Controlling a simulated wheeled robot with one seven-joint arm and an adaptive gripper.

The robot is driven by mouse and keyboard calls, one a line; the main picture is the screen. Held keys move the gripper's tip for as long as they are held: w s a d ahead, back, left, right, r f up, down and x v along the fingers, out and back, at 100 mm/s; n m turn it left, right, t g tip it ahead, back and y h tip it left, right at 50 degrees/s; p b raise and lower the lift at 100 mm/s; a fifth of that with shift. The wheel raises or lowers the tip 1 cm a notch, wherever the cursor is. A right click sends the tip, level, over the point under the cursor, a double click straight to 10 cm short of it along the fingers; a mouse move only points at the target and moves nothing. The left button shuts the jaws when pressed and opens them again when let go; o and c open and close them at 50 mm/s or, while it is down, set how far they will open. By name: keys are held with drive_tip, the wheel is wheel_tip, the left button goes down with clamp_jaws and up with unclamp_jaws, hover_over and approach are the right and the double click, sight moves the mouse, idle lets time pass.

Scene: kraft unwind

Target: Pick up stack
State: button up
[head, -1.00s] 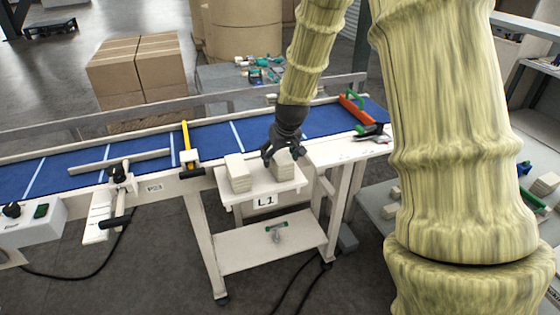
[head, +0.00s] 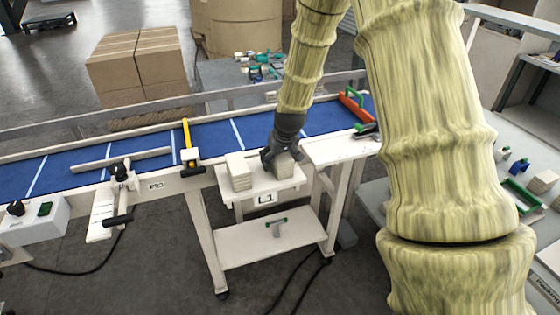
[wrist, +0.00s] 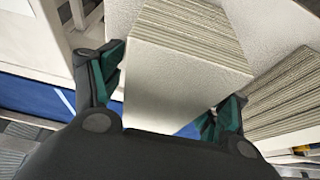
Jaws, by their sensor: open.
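Two stacks of pale flat pieces stand side by side on a small white shelf (head: 259,193) labelled L1. The left stack (head: 238,172) stands clear of my gripper in the head view. My gripper (head: 273,160) is at the right stack (head: 284,168), reaching down from above and behind. In the wrist view my open gripper (wrist: 170,100) has one finger on each side of a stack (wrist: 180,75) with layered edges and a plain pale face. The other stack (wrist: 290,95) is just outside the right finger. Contact of the fingers cannot be made out.
A blue conveyor (head: 215,140) with white lines runs behind the shelf, with a yellow upright part (head: 187,145) at its near edge. A lower white shelf (head: 262,240) holds a green-handled tool. Cardboard boxes (head: 135,70) stand behind the conveyor.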

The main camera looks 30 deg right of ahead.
drive_tip(key=shift+f, duration=0.2)
idle(0.4)
drive_tip(key=shift+s, duration=0.15)
drive_tip(key=c, duration=1.2)
